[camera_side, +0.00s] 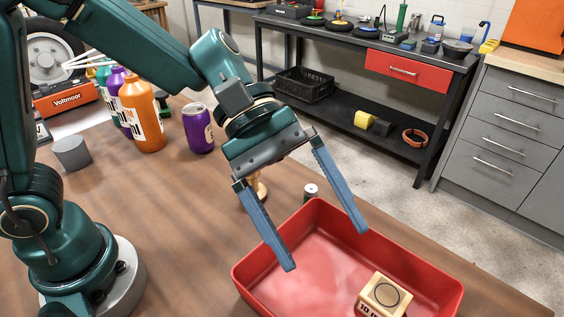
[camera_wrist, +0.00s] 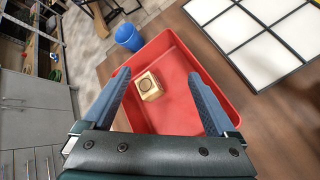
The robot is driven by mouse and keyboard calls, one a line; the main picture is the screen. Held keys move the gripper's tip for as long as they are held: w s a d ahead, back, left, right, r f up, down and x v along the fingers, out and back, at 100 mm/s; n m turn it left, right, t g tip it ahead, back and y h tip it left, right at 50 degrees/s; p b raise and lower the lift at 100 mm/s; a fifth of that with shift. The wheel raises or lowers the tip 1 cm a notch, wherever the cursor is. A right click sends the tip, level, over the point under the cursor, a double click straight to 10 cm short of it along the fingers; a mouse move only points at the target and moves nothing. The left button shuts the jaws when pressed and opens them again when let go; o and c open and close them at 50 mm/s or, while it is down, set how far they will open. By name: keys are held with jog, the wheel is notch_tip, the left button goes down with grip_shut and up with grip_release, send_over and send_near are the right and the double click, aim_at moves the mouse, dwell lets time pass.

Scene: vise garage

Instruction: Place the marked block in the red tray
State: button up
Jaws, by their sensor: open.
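The marked block (camera_side: 383,296) is a light wooden cube with a dark circle on its top face and dark lettering on a side. It lies inside the red tray (camera_side: 258,259), towards the tray's right front in the side view. The block also shows in the wrist view (camera_wrist: 149,85), inside the red tray (camera_wrist: 174,117). My gripper (camera_side: 328,250) is open and empty, with its two blue fingers above the tray. In the wrist view the fingers (camera_wrist: 158,85) are spread wide on either side of the block, apart from it.
On the wooden table stand a purple can (camera_side: 198,128), an orange bottle (camera_side: 143,115), a grey cylinder (camera_side: 72,153) and a small dark can (camera_side: 311,192) close behind the tray. A wooden piece (camera_side: 258,187) stands partly hidden behind my gripper. A blue bucket (camera_wrist: 128,37) is beyond the tray.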

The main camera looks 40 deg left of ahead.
jog(key=s+a+m+t+y, duration=0.2)
jog(key=a+m+t+y, duration=0.1)
jog(key=a, duration=0.7)
jog(key=s+a+m+t+y, duration=0.3)
jog(key=a+m+y, duration=0.3)
jog(key=a, duration=0.4)
jog(key=shift+s+t+y, duration=0.3)
jog(key=shift+y, duration=0.3)
